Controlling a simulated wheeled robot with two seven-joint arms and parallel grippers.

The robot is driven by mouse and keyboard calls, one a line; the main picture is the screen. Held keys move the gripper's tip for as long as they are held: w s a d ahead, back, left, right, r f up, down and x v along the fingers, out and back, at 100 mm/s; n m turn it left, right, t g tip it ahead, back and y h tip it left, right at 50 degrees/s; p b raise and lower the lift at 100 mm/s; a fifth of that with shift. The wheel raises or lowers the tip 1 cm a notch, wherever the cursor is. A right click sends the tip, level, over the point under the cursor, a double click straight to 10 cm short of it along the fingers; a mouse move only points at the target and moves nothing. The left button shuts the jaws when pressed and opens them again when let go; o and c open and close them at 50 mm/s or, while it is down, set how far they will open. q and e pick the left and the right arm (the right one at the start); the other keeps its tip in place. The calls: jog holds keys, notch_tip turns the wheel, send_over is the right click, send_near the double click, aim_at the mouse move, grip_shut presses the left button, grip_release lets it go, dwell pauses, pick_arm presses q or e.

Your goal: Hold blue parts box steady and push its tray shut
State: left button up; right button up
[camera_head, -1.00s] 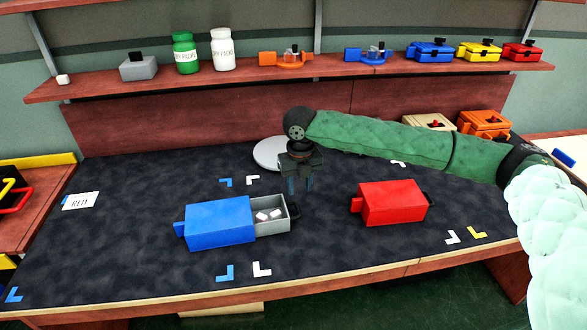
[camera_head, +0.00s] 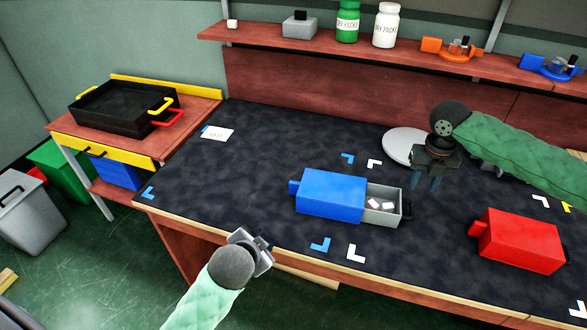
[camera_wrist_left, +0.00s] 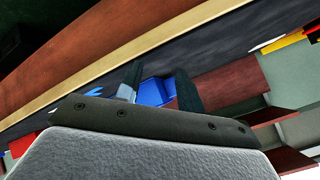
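The blue parts box (camera_head: 331,196) lies on the dark table mat. Its grey tray (camera_head: 382,217) is pulled out of its right end, with small white pieces inside and a dark handle (camera_head: 407,210) at the tray's outer end. My right gripper (camera_head: 428,183) points down behind and right of the handle, fingers apart and empty, not touching the tray. My left gripper (camera_head: 253,239) is at the table's front edge, left of and nearer than the box. In the left wrist view its fingers (camera_wrist_left: 159,78) are spread, with the blue box (camera_wrist_left: 155,92) some way beyond them.
A red box (camera_head: 518,241) lies on the mat at the right. A grey round disc (camera_head: 405,147) is behind my right gripper. White and blue corner marks (camera_head: 355,253) surround the blue box. A side table at the left holds a black tray (camera_head: 125,107).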

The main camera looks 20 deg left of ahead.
pick_arm(q)
jog(key=w+r, duration=0.1)
jog(key=w, duration=0.1)
jog(key=w+r+m, duration=0.1)
jog(key=w+r, duration=0.1)
jog(key=w+r+m+t, duration=0.1)
jog(key=shift+w+a+r, duration=0.2)
jog(key=shift+w+r, duration=0.1)
jog(key=shift+w, duration=0.1)
jog(key=w+d+r+m+h, duration=0.1)
jog(key=w+r+m, duration=0.2)
jog(key=w, duration=0.5)
jog(key=m+g, duration=0.5)
jog(key=g, duration=0.4)
send_over(293, 182)
jog(key=w+d, duration=0.1)
jog(key=shift+s+a+f+g+y, duration=0.25)
jog(key=shift+s+a+g+y, duration=0.2)
jog(key=shift+g, duration=0.55)
jog(key=shift+f, duration=3.9)
